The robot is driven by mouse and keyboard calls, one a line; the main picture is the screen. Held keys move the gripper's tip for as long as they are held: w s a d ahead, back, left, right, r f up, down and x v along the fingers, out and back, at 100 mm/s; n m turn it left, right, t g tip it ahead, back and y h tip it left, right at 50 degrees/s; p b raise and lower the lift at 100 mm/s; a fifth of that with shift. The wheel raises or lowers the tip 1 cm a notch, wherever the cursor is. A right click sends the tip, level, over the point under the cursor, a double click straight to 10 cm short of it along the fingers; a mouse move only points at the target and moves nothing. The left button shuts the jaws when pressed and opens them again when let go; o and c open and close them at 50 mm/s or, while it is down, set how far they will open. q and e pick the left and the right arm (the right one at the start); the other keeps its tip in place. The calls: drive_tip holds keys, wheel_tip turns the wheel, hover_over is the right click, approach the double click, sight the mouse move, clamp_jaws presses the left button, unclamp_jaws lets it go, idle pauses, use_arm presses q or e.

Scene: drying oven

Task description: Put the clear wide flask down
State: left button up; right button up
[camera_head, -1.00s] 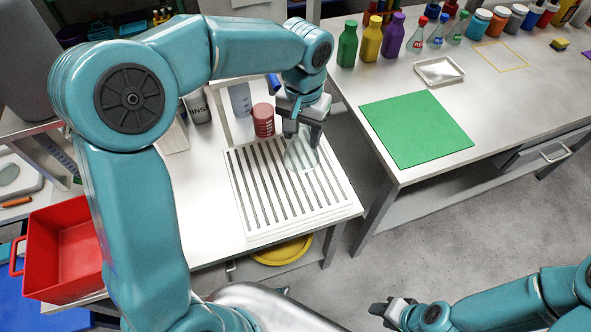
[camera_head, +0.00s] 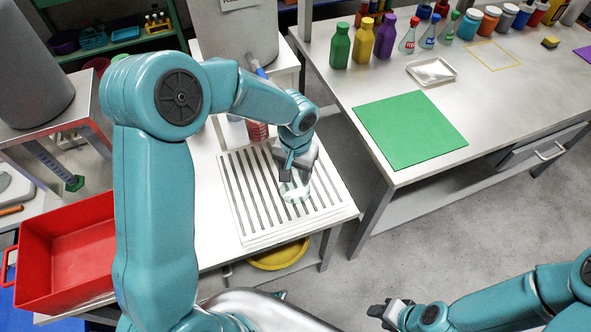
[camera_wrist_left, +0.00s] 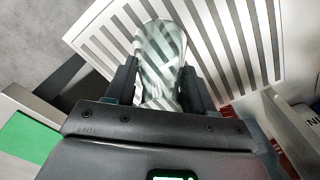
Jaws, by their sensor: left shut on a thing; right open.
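The clear wide flask (camera_head: 295,190) is over the white slatted rack (camera_head: 240,205) in the head view, toward its right side. My left gripper (camera_head: 292,170) is above the flask and shut on it. In the left wrist view the flask (camera_wrist_left: 160,60) sits between the two dark fingers of the left gripper (camera_wrist_left: 160,85), with the slats showing through it. I cannot tell whether its base touches the rack. My right gripper (camera_head: 388,312) is open and empty at the bottom of the head view, over the floor.
A red container (camera_head: 257,131) stands just behind the rack. A red tray (camera_head: 70,250) is at the left. The bench at the right bears a green mat (camera_head: 410,130), a small white tray (camera_head: 432,71) and several bottles. Most of the rack is bare.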

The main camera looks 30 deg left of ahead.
use_arm(q)
drive_tip(key=shift+f, duration=0.1)
drive_tip(key=o, duration=1.4)
